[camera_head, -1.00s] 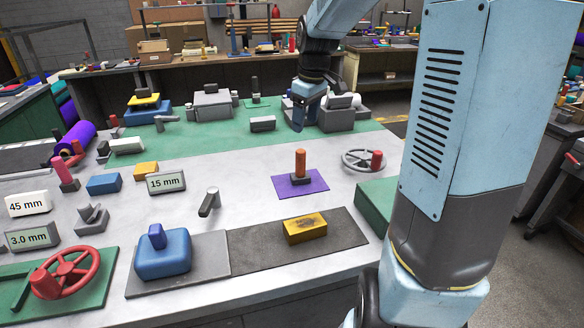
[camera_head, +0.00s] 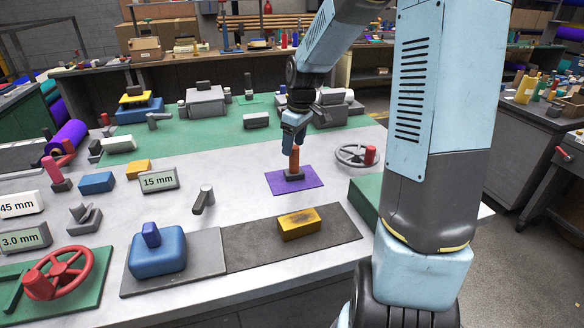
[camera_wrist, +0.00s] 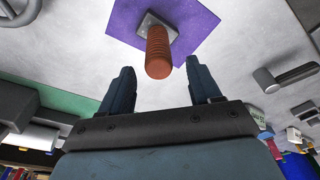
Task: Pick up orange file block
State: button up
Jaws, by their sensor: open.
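The orange file block has a ribbed orange handle (camera_head: 294,161) standing upright on a small grey base (camera_head: 295,175). It stands on a purple mat (camera_head: 311,181) on the workbench. In the wrist view the handle (camera_wrist: 158,52) shows between and just beyond the fingertips of my gripper (camera_wrist: 159,74), with the purple mat (camera_wrist: 199,22) behind it. The jaws are open and empty. In the head view my gripper (camera_head: 294,140) is at the handle's top, pointing down. The fingers hide part of the top, and I cannot tell whether they touch it.
A yellow block (camera_head: 299,223) lies on a dark mat in front. A grey lever piece (camera_head: 203,200) stands to the left. A grey block (camera_head: 256,120) lies behind on the green mat.

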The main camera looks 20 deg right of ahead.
aim_at(293, 156)
jog(key=shift+w+f, duration=0.15)
jog(key=shift+f, duration=2.4)
jog(key=shift+c, duration=0.4)
jog(key=c, duration=1)
